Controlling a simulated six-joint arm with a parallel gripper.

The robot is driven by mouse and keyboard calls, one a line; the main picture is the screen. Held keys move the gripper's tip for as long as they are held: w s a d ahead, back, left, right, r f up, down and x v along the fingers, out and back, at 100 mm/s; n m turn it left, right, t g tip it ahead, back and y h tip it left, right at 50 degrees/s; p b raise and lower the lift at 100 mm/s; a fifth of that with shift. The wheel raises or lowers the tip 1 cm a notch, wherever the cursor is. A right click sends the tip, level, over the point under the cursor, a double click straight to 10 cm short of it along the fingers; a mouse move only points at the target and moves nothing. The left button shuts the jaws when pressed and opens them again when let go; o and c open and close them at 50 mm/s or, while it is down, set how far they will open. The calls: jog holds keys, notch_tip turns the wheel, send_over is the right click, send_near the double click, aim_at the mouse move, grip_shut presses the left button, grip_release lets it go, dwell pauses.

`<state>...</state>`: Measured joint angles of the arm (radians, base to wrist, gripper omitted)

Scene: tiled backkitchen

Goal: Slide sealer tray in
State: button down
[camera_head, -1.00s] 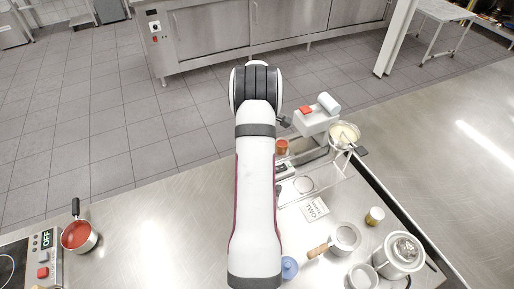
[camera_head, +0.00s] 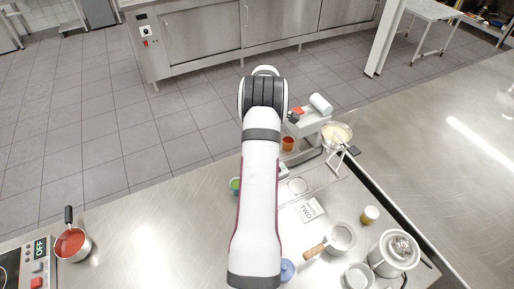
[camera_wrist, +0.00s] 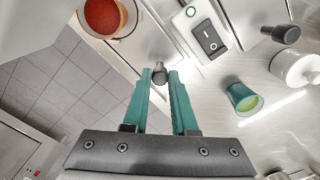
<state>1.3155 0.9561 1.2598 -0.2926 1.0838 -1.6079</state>
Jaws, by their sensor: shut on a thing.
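The sealer (camera_head: 312,122) stands at the back of the counter, a white machine with a red button and a pale film roll. A red-filled cup (camera_head: 288,144) sits beside its left side; it also shows in the wrist view (camera_wrist: 105,16), apparently held in the sealer tray, whose metal edge (camera_wrist: 140,38) runs beside it. My gripper (camera_wrist: 160,78) is shut on a dark knob (camera_wrist: 159,68), apparently the tray's handle. The head view hides my gripper behind my arm, and most of the tray is hidden too.
A green-filled cup (camera_head: 235,186) stands left of my arm. A white panel with a rocker switch (camera_wrist: 210,42) is close by. A strainer bowl (camera_head: 336,134), a pan (camera_head: 341,238) and a steel pot (camera_head: 394,254) stand to the right. The counter's left middle is clear.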

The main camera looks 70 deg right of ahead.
jog(key=c, duration=0.7)
grip_release()
notch_tip(320, 180, up, 16)
